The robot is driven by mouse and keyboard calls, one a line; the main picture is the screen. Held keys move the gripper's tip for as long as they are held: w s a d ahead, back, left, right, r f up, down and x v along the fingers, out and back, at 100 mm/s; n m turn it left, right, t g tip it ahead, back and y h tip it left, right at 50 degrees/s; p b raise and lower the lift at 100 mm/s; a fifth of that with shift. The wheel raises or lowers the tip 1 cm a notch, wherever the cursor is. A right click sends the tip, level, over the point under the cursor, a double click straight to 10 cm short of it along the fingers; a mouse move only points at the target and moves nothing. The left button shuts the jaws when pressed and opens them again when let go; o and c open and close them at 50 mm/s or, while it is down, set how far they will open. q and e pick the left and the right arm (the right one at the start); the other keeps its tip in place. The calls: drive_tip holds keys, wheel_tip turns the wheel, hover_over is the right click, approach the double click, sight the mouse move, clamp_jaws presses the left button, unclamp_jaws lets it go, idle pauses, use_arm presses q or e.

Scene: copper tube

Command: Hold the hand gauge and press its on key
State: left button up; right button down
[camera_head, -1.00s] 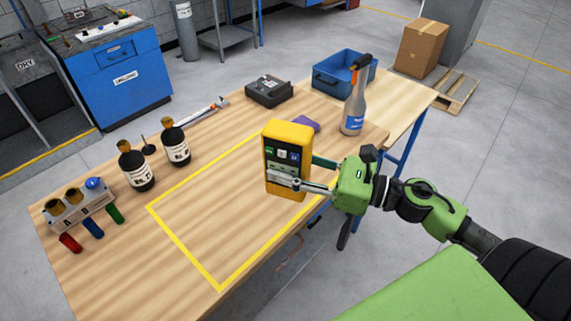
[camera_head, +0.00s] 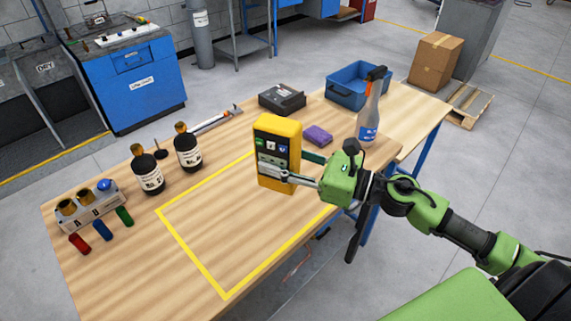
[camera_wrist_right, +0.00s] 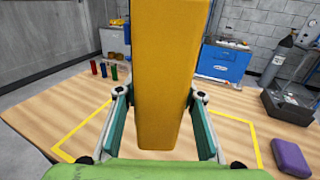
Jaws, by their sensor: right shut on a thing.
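The gauge is roughly upright and appears raised over the yellow-outlined area. In the right wrist view the gauge's plain yellow side (camera_wrist_right: 158,75) stands between the two fingers. Which key is the on key is too small to read. My left gripper is not in view.
The wooden table (camera_head: 120,250) has a yellow outline at its middle, empty inside.

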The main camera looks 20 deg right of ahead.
drive_tip(key=w+a, duration=0.2)
drive_tip(key=w, duration=0.5)
drive_tip(key=shift+w+a+p, duration=0.2)
drive_tip(key=shift+w+p, duration=0.05)
drive_tip(key=shift+p, duration=0.2)
drive_tip(key=shift+f, duration=0.15)
wheel_tip(320, 180, down, 10)
drive_tip(key=b, duration=1)
idle(2.2)
drive_tip(key=shift+s+f+b, duration=0.1)
drive_tip(key=shift+f+b, duration=0.25)
drive_tip(key=shift+b, duration=0.2)
drive_tip(key=shift+f+b, duration=0.35)
drive_tip(key=shift+f, duration=0.25)
drive_tip(key=shift+f+b, duration=0.35)
drive_tip(key=shift+b, duration=0.2)
